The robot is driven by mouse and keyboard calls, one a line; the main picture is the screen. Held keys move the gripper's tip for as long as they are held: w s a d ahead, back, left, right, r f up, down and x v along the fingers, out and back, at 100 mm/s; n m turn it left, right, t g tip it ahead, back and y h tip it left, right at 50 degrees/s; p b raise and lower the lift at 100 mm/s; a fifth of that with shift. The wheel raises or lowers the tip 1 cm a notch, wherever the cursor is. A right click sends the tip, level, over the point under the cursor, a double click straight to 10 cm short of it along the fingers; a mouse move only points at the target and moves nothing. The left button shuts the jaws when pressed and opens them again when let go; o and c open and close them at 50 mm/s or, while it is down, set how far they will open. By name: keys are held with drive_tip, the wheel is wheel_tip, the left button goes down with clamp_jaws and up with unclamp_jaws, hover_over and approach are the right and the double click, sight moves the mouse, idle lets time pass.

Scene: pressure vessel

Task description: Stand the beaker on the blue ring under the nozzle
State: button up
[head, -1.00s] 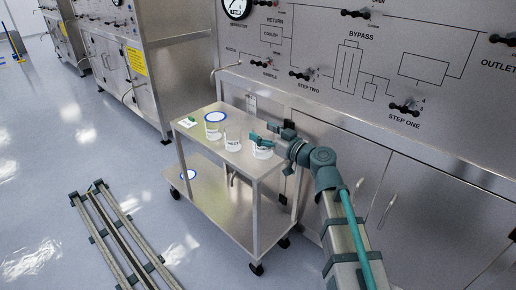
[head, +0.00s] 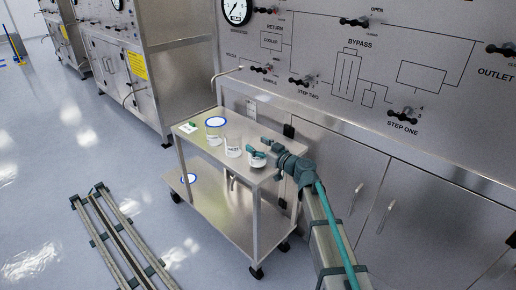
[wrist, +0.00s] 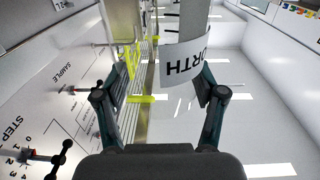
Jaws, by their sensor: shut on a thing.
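My gripper (head: 256,152) is over the near right end of the steel cart's top shelf. It is shut on a clear beaker (head: 257,161), whose white label (wrist: 186,62) ending in "ORTH" shows between the fingers in the wrist view. I cannot tell if this beaker touches the shelf. A blue ring (head: 216,121) with a white middle lies at the far left part of the top shelf. The nozzle (head: 225,73) is a thin bent pipe coming from the panel above that end.
Two other labelled beakers, one by the top ring (head: 214,138) and one in the middle (head: 233,147), stand between my gripper and that ring. A small white card with green (head: 188,127) lies at the left corner. The panel (head: 330,60) with black valve handles borders the cart's back.

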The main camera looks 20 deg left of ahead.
drive_tip(key=shift+f+b, duration=0.4)
drive_tip(key=shift+f, duration=0.25)
drive_tip(key=shift+f+b, duration=0.2)
drive_tip(key=shift+b, duration=0.2)
drive_tip(key=o, duration=1.1)
drive_tip(key=shift+o, duration=0.2)
drive_tip(key=p, duration=0.2)
drive_tip(key=shift+r+p, duration=0.3)
